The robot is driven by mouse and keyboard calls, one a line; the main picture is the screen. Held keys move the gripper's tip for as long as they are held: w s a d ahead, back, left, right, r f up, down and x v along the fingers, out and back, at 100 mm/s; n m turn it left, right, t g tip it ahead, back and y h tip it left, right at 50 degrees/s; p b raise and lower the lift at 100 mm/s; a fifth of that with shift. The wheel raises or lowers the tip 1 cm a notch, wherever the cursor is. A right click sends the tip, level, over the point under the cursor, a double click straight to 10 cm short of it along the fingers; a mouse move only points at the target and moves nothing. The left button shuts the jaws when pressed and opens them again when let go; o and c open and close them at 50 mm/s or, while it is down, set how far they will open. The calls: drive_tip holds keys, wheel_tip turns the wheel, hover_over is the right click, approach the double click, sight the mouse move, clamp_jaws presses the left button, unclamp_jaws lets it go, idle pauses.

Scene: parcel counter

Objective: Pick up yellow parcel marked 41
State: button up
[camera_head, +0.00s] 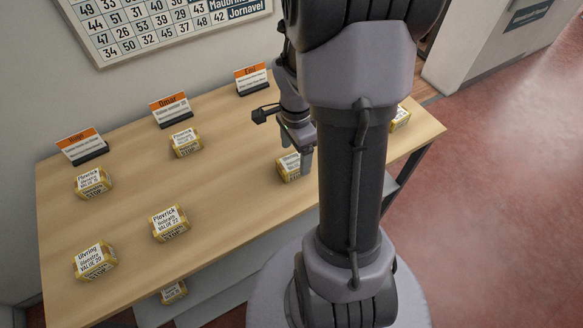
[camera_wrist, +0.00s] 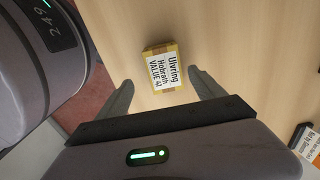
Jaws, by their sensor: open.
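A yellow parcel with a white label reading "Ulvring Hobrath VALUE 41" (camera_wrist: 164,67) lies on the wooden counter. In the wrist view it is just ahead of my gripper (camera_wrist: 158,88), roughly centred between the two fingertips. The gripper is open and empty, and I see no contact with the parcel. In the head view the same parcel (camera_head: 289,168) is partly hidden by my gripper (camera_head: 306,160) and arm.
Other labelled yellow parcels lie on the counter (camera_head: 225,170), including one at front left (camera_head: 95,261) and one mid-left (camera_head: 170,223). Name signs stand along the back, such as Omar (camera_head: 171,109). Another parcel (camera_head: 173,292) sits below the counter.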

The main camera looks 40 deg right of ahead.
sight(293, 161)
drive_tip(key=f+b, duration=0.1)
drive_tip(key=f, duration=0.3)
drive_tip(key=w+f+b, duration=0.1)
drive_tip(key=f, duration=0.1)
drive_tip(key=shift+b, duration=0.3)
drive_tip(key=shift+s+r, duration=0.1)
drive_tip(key=shift+r, duration=0.05)
